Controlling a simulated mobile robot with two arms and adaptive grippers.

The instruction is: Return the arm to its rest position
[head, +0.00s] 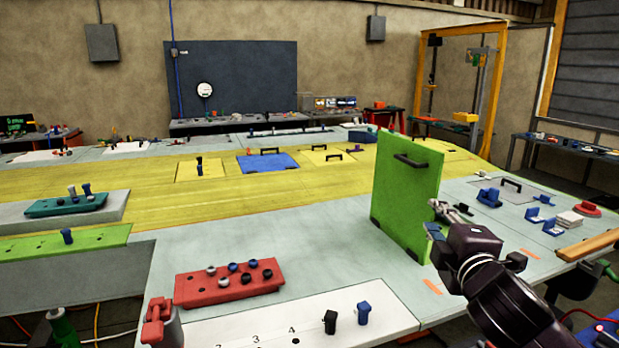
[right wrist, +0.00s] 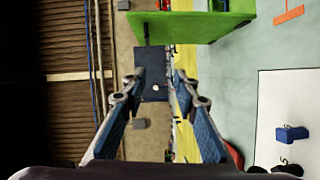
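My right gripper (head: 436,219) is in the right half of the head view, in front of the right edge of an upright green panel (head: 405,195). In the right wrist view its two fingers (right wrist: 157,82) are spread apart with nothing between them. The green panel (right wrist: 190,26) also shows at the top of that view, off to the side of the fingers. I cannot tell whether the gripper touches the panel. My left gripper is in neither view.
A red block with several knobs (head: 228,285) and a white numbered plate (head: 385,312) lie in front. A red clamp-like piece (head: 160,322) stands at the front left. Blue brackets (head: 489,197) and a wooden bar (head: 590,245) lie at right. A yellow wing surface (head: 330,195) stretches behind.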

